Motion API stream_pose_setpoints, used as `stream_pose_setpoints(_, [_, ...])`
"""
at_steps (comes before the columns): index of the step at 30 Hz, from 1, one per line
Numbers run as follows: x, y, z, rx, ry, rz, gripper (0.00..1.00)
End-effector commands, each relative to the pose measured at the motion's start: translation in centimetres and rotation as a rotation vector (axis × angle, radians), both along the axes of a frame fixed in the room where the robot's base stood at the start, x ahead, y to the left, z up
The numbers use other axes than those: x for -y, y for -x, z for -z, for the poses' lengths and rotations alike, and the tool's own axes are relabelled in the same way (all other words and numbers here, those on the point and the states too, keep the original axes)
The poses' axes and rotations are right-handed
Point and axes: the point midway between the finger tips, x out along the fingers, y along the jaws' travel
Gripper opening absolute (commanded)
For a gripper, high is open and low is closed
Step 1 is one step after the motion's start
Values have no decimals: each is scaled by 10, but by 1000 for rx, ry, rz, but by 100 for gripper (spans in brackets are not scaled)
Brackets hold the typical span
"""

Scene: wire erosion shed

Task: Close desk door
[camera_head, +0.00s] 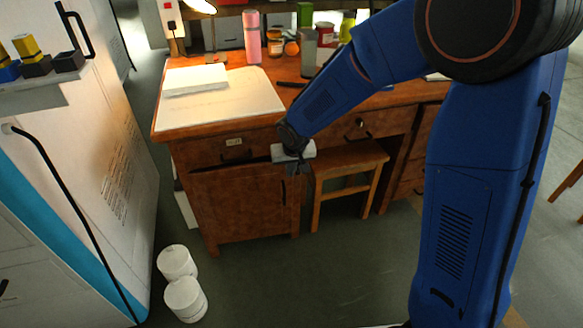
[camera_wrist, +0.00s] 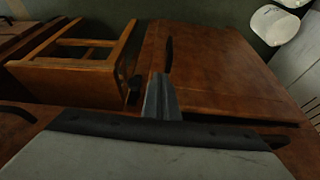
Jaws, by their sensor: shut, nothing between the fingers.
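The desk door (camera_head: 235,205) is the brown wooden panel with a dark vertical handle at the left of the desk, below a drawer. A dark gap shows along its top edge, so it looks slightly ajar. The door also shows in the wrist view (camera_wrist: 215,65), with its handle near the fingers. My gripper (camera_head: 302,170) is shut and empty, near the door's upper right corner in the head view. Its closed fingers show in the wrist view (camera_wrist: 161,97), over the door's handle side. I cannot tell whether they touch the door.
A wooden stool (camera_head: 347,170) stands under the desk, right beside my gripper. Two white cylinders (camera_head: 185,298) stand on the floor in front of the door's left side. A large white machine (camera_head: 75,150) is on the left.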

Motion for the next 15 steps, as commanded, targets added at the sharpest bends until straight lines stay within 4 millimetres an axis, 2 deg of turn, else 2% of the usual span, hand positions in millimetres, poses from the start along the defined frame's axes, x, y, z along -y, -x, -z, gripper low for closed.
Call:
stream_pose_setpoints(3, [-2, -16, -1, 2, -1, 1, 0])
stream_pose_setpoints(6, [-4, -24, -1, 2, -2, 1, 0])
stream_pose_setpoints(15, [-5, -31, -2, 2, -1, -1, 0])
